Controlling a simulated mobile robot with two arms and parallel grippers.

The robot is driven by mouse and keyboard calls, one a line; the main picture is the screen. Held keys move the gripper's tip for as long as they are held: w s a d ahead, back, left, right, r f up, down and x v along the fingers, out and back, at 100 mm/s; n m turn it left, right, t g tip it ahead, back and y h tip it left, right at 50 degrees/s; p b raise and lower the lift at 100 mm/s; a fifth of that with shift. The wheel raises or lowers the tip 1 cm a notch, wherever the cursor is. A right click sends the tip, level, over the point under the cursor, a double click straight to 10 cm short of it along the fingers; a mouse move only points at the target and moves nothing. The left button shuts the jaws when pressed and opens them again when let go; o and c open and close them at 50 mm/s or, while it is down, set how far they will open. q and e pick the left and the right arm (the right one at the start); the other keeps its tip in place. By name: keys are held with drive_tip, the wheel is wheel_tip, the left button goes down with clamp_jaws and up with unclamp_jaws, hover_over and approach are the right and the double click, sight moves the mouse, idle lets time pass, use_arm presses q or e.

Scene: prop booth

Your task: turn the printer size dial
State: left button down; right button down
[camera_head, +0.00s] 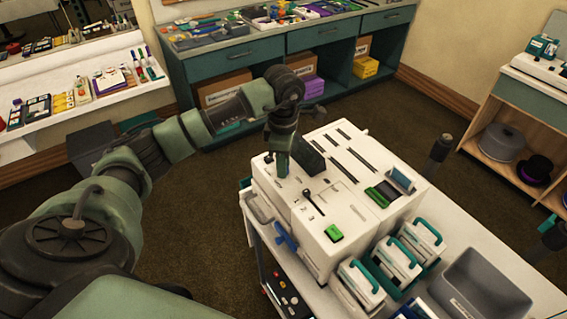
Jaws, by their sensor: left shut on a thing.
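The white printer (345,205) stands on a cart, with dark slots, a black lever and a green button on its top. My left gripper (282,168) points down at the printer's top, near its back left corner. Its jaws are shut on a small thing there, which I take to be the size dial. The dial itself is hidden by the fingers, so its setting cannot be read. A black block lies just right of the gripper.
White cartridges with teal handles (397,258) and a grey bin (480,290) sit on the cart (545,278) right of the printer. A dark post (439,150) rises behind it. A teal workbench (230,61) stands at the back. Dark floor lies between.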

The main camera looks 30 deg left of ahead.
use_arm(q)
drive_tip(key=shift+f+n+b, duration=0.1)
drive_tip(key=shift+n+b, duration=1.1)
drive_tip(key=shift+n, duration=0.5)
drive_tip(key=n+b, duration=0.1)
drive_tip(key=n, duration=0.2)
drive_tip(key=shift+n+b, duration=0.6)
drive_tip(key=shift+n, duration=0.6)
drive_tip(key=c, duration=1.1)
unclamp_jaws()
